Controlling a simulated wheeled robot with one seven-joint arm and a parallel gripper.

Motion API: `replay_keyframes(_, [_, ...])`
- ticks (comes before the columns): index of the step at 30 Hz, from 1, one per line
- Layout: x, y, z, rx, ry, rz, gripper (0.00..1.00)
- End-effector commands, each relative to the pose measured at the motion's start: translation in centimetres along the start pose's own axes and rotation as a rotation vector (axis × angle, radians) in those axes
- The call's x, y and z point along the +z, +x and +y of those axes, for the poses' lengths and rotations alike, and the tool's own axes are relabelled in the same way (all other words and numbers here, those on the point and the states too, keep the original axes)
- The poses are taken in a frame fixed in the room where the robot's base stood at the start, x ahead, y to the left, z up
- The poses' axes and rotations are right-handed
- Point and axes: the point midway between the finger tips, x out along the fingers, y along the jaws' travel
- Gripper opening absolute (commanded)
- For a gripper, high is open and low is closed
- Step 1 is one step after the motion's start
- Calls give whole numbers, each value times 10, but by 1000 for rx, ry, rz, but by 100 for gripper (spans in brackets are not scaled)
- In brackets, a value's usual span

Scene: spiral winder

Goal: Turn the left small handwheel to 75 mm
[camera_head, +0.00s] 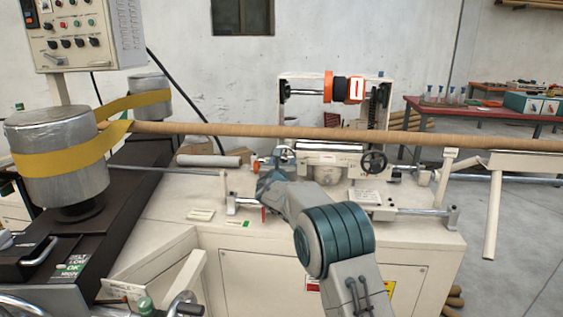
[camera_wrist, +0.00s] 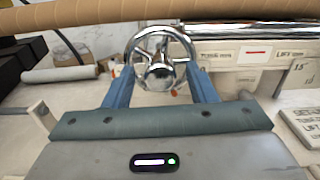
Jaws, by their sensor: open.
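The left small handwheel is a chrome wheel with spokes and a round hub, seen face-on in the wrist view (camera_wrist: 160,57). In the head view it shows partly (camera_head: 284,155) behind my gripper (camera_head: 276,176). My gripper is open, with its two blue fingers (camera_wrist: 160,73) to the left and right of the wheel's lower half. I cannot tell whether the fingers touch the rim. A label plate with a red line (camera_wrist: 257,53) sits right of the wheel, and its setting in mm is not readable.
A long brown paper tube (camera_head: 250,132) runs across just above the wheel. A dark handwheel (camera_head: 374,161) is farther right on the cream machine bed (camera_head: 330,232). A grey roll (camera_head: 208,160) lies to the left, and a sign plate (camera_head: 365,197) stands on the right.

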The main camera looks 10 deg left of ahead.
Motion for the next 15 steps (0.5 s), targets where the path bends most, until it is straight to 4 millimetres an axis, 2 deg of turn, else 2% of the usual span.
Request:
replay_keyframes(11, [0,4,0,0,1,0,51])
replay_keyframes(15, [0,4,0,0,0,0,12])
